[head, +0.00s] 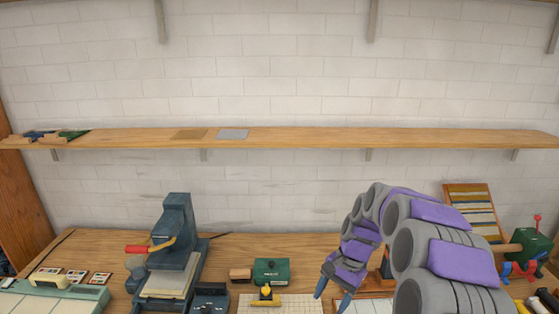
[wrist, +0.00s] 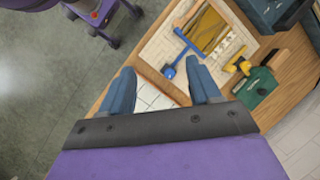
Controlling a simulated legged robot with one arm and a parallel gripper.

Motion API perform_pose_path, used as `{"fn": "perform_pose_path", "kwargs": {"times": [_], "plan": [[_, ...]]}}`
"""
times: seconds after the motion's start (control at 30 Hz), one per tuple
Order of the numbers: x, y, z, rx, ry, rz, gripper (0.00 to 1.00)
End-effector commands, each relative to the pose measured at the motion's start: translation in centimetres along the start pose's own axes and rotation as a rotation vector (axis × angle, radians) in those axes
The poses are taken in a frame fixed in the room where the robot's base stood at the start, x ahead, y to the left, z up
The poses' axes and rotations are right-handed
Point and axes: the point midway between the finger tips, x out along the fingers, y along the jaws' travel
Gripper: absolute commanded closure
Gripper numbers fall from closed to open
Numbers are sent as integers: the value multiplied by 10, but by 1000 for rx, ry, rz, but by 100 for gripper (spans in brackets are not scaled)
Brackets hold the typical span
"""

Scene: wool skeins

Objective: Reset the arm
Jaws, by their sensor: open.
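My gripper (head: 332,294) is in the right half of the head view, low over the wooden workbench (head: 225,258), with its blue fingers pointing down. In the wrist view my gripper (wrist: 162,78) shows two blue fingers spread apart with nothing between them. A white tiled surface with a wooden edge (wrist: 150,75) lies below and between the fingers. My grey and purple arm is bent over the right side of the bench and hides part of it.
A dark press (head: 175,240) with a red handle stands left on the bench. A green box (head: 271,271) and a yellow tool (head: 265,293) are near the middle. A blue tool (wrist: 169,72) lies beyond the fingers. A long shelf (head: 300,138) spans the wall, mostly bare.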

Motion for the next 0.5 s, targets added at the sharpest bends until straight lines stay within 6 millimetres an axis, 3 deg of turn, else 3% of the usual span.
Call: {"fn": "perform_pose_path", "kwargs": {"times": [0.1,0.5], "plan": [[-7,12,36,-90,15,22,38],[-9,77,140,-354,64,119,38]]}}
